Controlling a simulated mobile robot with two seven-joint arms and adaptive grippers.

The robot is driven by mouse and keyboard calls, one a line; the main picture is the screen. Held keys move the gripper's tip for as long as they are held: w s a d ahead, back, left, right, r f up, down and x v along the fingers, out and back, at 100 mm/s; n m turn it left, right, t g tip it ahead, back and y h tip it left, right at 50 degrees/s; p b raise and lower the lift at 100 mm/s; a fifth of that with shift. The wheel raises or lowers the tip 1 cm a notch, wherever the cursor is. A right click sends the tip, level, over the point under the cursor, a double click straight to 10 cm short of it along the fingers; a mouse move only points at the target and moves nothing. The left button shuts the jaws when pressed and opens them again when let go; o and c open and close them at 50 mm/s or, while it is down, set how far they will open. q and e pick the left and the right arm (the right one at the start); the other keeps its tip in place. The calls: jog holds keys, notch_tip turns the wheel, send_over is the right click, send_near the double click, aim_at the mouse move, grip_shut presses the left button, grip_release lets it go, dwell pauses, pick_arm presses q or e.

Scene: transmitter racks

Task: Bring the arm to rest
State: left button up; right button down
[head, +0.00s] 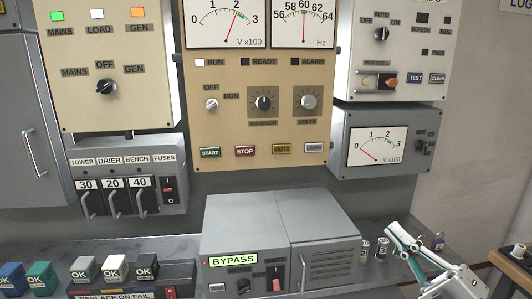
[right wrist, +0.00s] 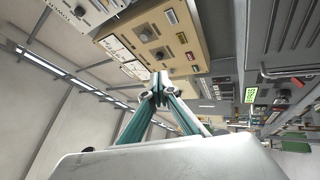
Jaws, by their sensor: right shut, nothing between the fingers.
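My right gripper (head: 402,238) is at the lower right of the head view, in front of the bench and to the right of the grey bypass box (head: 250,230). Its fingers are shut with nothing between them. In the right wrist view the closed fingertips (right wrist: 160,85) point up, with the beige generator panel (right wrist: 165,40) behind them. The gripper looks apart from the panels. My left gripper is in neither view.
A fuse box (head: 125,165) and a meter box (head: 385,140) hang on the wall. Two small cylinders (head: 382,247) and a padlock (head: 437,242) are close to my right gripper. Several OK-marked blocks (head: 115,268) stand at left. A wooden-edged table (head: 510,268) is at far right.

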jog(key=s+a+f+m+g+h, duration=0.15)
jog(key=f+m+h, duration=0.35)
jog(key=f, duration=0.9)
jog(key=s+a+f+m+g+h, duration=0.1)
jog(key=s+f+m+g+h, duration=0.15)
jog(key=f+m, duration=0.75)
jog(key=s+a+f+m+g+h, duration=0.1)
jog(key=s+a+f+m+g, duration=0.1)
jog(key=s+f, duration=0.5)
jog(key=s+a+f+m+g+h, duration=0.1)
jog(key=s+a+f+g+h, duration=0.1)
jog(key=s+f, duration=0.5)
notch_tip(320, 180, down, 7)
jog(key=shift+a+r+m+g, duration=0.1)
jog(key=shift+a+m+g, duration=0.25)
jog(key=shift+a, duration=0.2)
